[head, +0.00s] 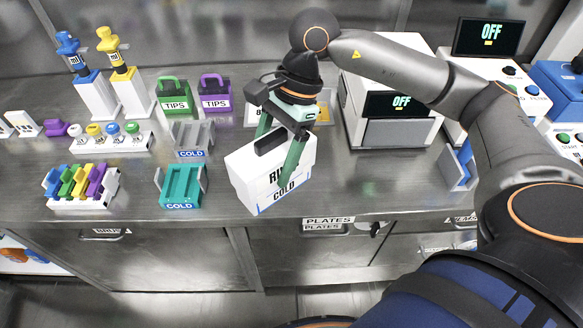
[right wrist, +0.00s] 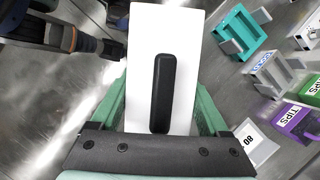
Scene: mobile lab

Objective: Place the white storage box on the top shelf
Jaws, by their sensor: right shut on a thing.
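The white storage box (head: 246,178) has a black handle on its top and a label ending in "COLD". My right gripper (head: 275,150) is shut on it from above, with its green fingers on either side of the box. The box is turned at an angle over the front part of the counter. I cannot tell whether its underside touches the counter. In the right wrist view, the white top of the box (right wrist: 188,60) and its black handle (right wrist: 161,92) lie between the fingers. No shelf shows clearly in either view.
The steel counter (head: 225,203) carries a teal COLD rack (head: 181,186), a grey COLD rack (head: 192,139), green (head: 174,98) and purple (head: 214,94) TIPS boxes left of the box. A white machine (head: 398,132) marked OFF stands right. Drawers (head: 170,262) lie below.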

